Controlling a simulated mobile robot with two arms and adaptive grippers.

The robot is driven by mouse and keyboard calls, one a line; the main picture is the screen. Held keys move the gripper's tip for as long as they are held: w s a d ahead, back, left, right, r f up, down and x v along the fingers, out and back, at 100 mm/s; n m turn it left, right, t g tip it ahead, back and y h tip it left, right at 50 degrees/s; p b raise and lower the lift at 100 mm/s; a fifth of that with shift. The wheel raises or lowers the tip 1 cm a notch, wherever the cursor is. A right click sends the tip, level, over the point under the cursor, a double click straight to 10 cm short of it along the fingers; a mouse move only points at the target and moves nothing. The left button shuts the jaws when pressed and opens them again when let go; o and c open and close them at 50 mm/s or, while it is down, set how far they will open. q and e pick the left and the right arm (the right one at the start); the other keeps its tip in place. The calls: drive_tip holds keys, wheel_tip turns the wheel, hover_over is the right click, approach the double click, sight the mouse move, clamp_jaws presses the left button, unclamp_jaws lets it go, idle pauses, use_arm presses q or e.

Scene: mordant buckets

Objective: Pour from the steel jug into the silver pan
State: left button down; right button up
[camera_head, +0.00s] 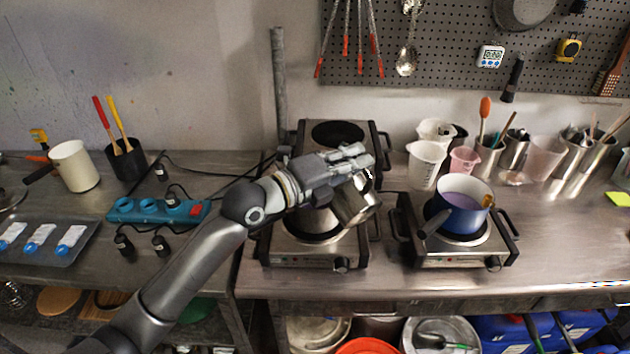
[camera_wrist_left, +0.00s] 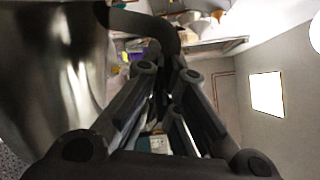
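The steel jug (camera_head: 354,204) hangs under my left gripper (camera_head: 362,162), above the right side of the front left hot plate. It looks tilted; its contents are not visible. In the left wrist view the jug (camera_wrist_left: 48,75) fills the left side, and its dark handle (camera_wrist_left: 150,24) runs between the fingers of my left gripper (camera_wrist_left: 165,75), which is closed around it. The silver pan (camera_head: 312,224) sits on that hot plate, below and left of the jug, partly hidden by my arm and the jug. No stream of liquid shows. My right gripper is not in view.
A blue pot (camera_head: 462,216) with purple liquid stands on the right hot plate (camera_head: 440,258). White measuring jugs (camera_head: 425,166) and steel utensil cups stand behind it. A teal power strip (camera_head: 160,210) lies to the left.

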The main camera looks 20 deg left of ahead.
use_arm(q)
drive_tip(key=shift+w+a+r+n+p, duration=0.15)
drive_tip(key=shift+a+r+n+p, duration=0.1)
drive_tip(key=shift+r+n+p, duration=0.1)
idle(0.5)
drive_tip(key=shift+w+a+r+n+b, duration=0.35)
drive_tip(key=shift+w+a, duration=0.2)
drive_tip(key=shift+a, duration=0.1)
idle(0.9)
